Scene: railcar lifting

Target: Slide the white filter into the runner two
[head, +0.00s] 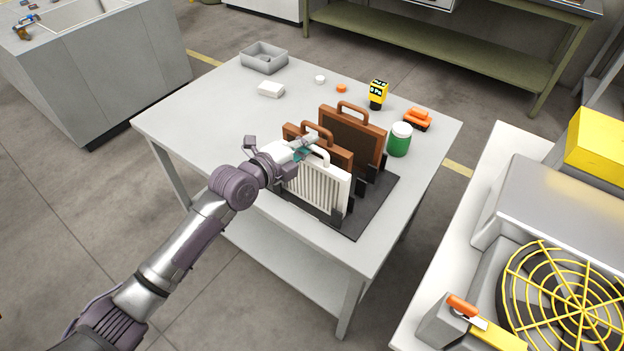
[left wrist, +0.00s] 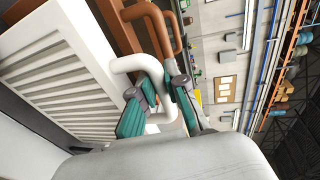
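The white filter (head: 318,182), a ribbed upright panel with a loop handle, is at the near side of the black rack (head: 354,228). It is also large at the left of the left wrist view (left wrist: 55,75). Its lower edge is among the rack's black uprights; I cannot tell whether it is fully seated. Two brown filters, a nearer one (head: 330,152) and a farther one (head: 352,138), stand upright behind it. My left gripper (head: 304,147) has its teal fingers (left wrist: 162,92) on either side of the white handle, closed on it. My right gripper is out of view.
The rack is on the right part of a grey table (head: 205,118). A green jar (head: 399,140), a yellow-black device (head: 377,94) and an orange item (head: 418,119) stand behind it. A grey tray (head: 264,58) is at the far corner. The table's left part is mostly clear.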

